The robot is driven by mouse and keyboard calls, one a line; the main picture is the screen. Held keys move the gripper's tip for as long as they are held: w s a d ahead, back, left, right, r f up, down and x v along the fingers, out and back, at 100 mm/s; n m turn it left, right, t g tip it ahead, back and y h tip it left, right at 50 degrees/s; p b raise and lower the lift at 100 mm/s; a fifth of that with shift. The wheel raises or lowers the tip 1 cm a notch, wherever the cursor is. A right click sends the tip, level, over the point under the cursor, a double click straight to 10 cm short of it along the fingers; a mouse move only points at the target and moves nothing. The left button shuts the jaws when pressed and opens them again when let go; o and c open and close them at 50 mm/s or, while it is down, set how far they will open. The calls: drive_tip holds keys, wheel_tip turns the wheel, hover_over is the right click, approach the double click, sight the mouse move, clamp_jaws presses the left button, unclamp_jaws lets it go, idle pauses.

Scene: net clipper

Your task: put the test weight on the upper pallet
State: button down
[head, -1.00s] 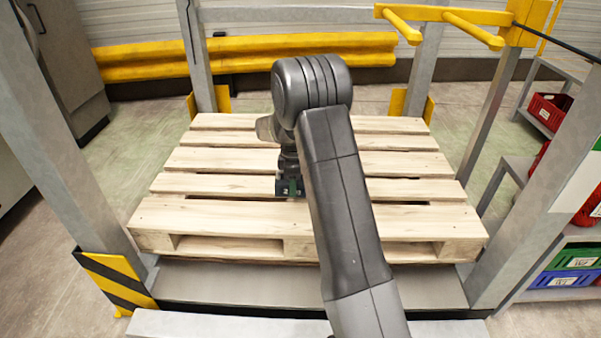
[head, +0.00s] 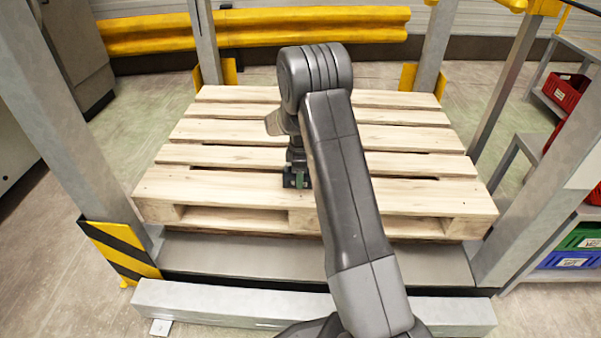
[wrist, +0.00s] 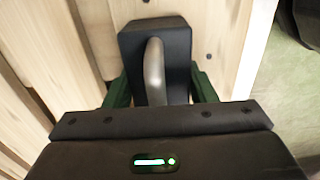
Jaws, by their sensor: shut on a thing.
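The test weight (wrist: 176,45) is a dark block with a grey handle on top, seen in the wrist view over the pallet's planks. My gripper (wrist: 152,88) is shut on it, with a green finger at each side of the block. In the head view my gripper (head: 296,180) points down over the front part of the wooden pallet (head: 220,189). My arm hides most of the weight there. I cannot tell whether the weight touches the planks.
Grey posts stand around the pallet, such as the left post (head: 75,120) and right post (head: 550,150). A yellow-black striped guard (head: 122,250) is at the left post's foot. A yellow rail (head: 260,27) runs behind. The pallet's visible planks are bare.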

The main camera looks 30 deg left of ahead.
drive_tip(key=shift+w+r, duration=0.1)
drive_tip(key=c, duration=0.6)
unclamp_jaws()
wheel_tip(320, 180, up, 12)
drive_tip(key=p, duration=0.3)
drive_tip(key=shift+p, duration=0.4)
